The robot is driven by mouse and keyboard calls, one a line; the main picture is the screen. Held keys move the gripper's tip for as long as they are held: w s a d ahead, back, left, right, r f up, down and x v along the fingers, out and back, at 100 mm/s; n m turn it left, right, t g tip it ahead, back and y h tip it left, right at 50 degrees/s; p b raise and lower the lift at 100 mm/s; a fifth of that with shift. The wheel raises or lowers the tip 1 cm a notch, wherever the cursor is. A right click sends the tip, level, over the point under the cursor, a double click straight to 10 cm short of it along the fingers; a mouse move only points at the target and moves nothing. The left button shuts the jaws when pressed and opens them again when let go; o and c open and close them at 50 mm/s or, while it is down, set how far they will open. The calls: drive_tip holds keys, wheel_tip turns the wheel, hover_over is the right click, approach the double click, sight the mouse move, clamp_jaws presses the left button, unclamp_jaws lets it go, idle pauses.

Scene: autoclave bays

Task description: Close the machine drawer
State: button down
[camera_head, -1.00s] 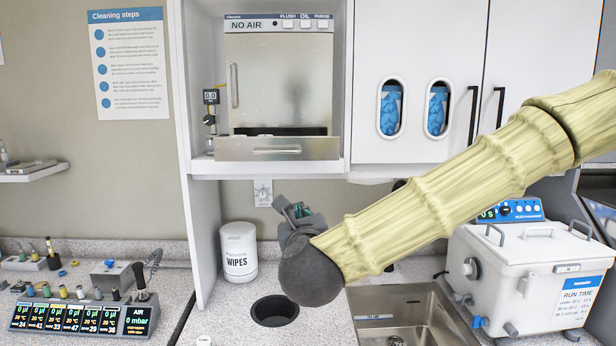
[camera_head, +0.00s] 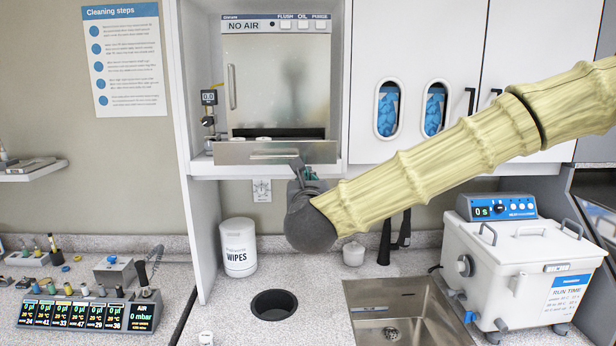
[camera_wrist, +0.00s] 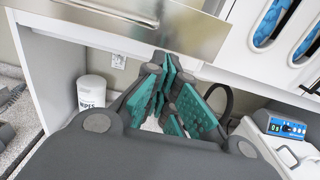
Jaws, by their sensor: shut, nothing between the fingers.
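The machine (camera_head: 285,75) is a steel unit marked NO AIR in the white cabinet alcove. Its drawer (camera_head: 235,153) is a wide metal front at the bottom, standing out from the body, with a dark gap above it. A bar handle sits mid-front, partly hidden by my gripper. My gripper (camera_head: 300,172), dark grey with teal pads, is shut and empty, at the drawer's lower edge right of centre in the head view. In the wrist view the drawer front (camera_wrist: 140,22) crosses the top, above my gripper (camera_wrist: 170,70). I cannot tell whether they touch.
Below are a white wipes tub (camera_head: 239,248), a round counter hole (camera_head: 274,305) and a steel sink (camera_head: 410,315). A white bath unit (camera_head: 525,265) stands at right.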

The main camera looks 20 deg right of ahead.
drive_tip(key=p+x, duration=0.2)
drive_tip(key=x, duration=0.2)
drive_tip(key=shift+w, duration=0.1)
idle(0.4)
